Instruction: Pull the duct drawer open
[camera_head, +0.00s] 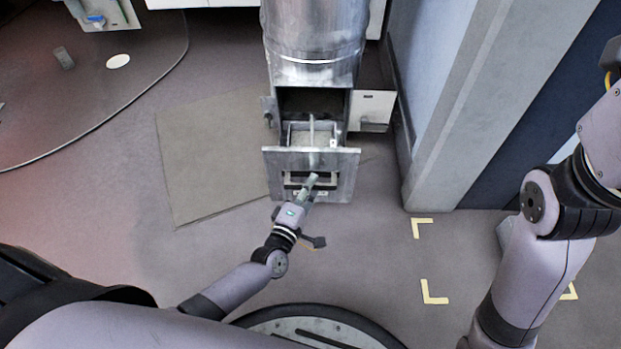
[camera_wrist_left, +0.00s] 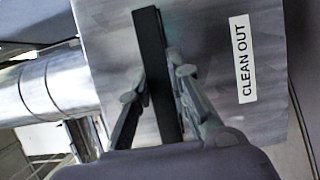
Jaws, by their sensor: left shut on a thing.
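The duct drawer (camera_head: 272,165) stands out from the base of the round metal duct (camera_head: 315,40), with a gap behind its grey front panel. Its inside shows from above as a light-floored tray behind the panel. My left gripper (camera_head: 309,184) is at the panel's front. In the left wrist view its fingers are closed around the dark bar handle (camera_wrist_left: 150,40) on the drawer front, beside a "CLEAN OUT" label (camera_wrist_left: 245,63). In the head view the gripper partly hides the handle. My right arm shows at the right, but its gripper is out of view.
A flat brown mat (camera_head: 205,160) lies on the floor left of the duct. A wall column (camera_head: 450,110) stands to the right. A white box (camera_head: 373,106) sits beside the duct. Yellow corner marks (camera_head: 432,293) lie on open floor in front.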

